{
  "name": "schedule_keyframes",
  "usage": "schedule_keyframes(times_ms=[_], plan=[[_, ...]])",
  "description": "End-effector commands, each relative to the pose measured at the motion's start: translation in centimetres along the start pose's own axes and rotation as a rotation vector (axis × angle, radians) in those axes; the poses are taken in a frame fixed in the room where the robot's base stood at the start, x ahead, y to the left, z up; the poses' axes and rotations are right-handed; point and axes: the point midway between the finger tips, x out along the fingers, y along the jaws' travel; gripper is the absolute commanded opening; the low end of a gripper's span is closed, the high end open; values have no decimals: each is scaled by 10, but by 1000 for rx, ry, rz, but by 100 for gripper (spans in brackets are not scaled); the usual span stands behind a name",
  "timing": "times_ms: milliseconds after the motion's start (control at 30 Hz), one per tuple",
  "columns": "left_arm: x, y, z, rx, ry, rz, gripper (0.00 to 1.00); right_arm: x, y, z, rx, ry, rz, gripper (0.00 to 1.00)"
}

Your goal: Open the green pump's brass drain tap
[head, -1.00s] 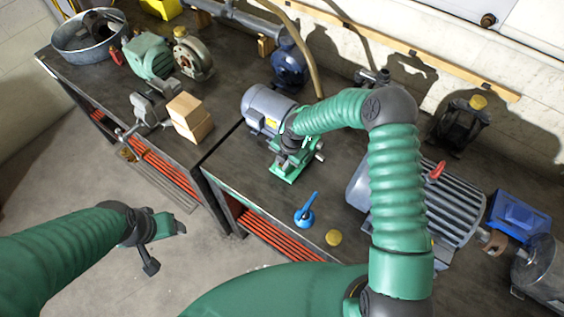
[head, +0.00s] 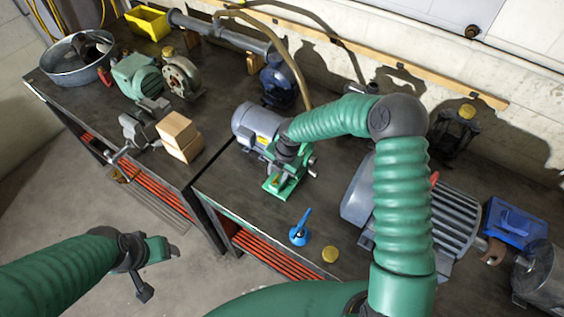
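The green pump (head: 283,187) stands on the bench at the middle, joined to a grey motor (head: 257,122). My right gripper (head: 289,163) is over the pump, pointing down at it. Its fingers blend with the pump's green parts, so I cannot tell whether they are open or touching anything. The brass drain tap cannot be made out; the wrist and gripper cover part of the pump. My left gripper (head: 160,270) is at the lower left above the floor, away from the bench, with its fingers apart and empty.
A large grey motor (head: 450,225) and a blue bin (head: 515,222) stand right. Wooden blocks (head: 178,136) and another green machine (head: 136,75) are left.

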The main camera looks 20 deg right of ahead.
Motion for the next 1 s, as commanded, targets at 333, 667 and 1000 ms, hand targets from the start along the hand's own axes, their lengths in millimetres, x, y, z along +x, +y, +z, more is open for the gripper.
schedule_keyframes(times_ms=[333, 667, 1000], plan=[[16, 0, 4, 0, 0, 0, 68, -95, -1, 3, 0, -2, 0, 35], [17, 0, 4, 0, 0, 0, 68, -119, 0, 3, -1, 3, -2, 35], [17, 0, 4, 0, 0, 0, 68, -119, 0, 3, -1, 2, -2, 35]])
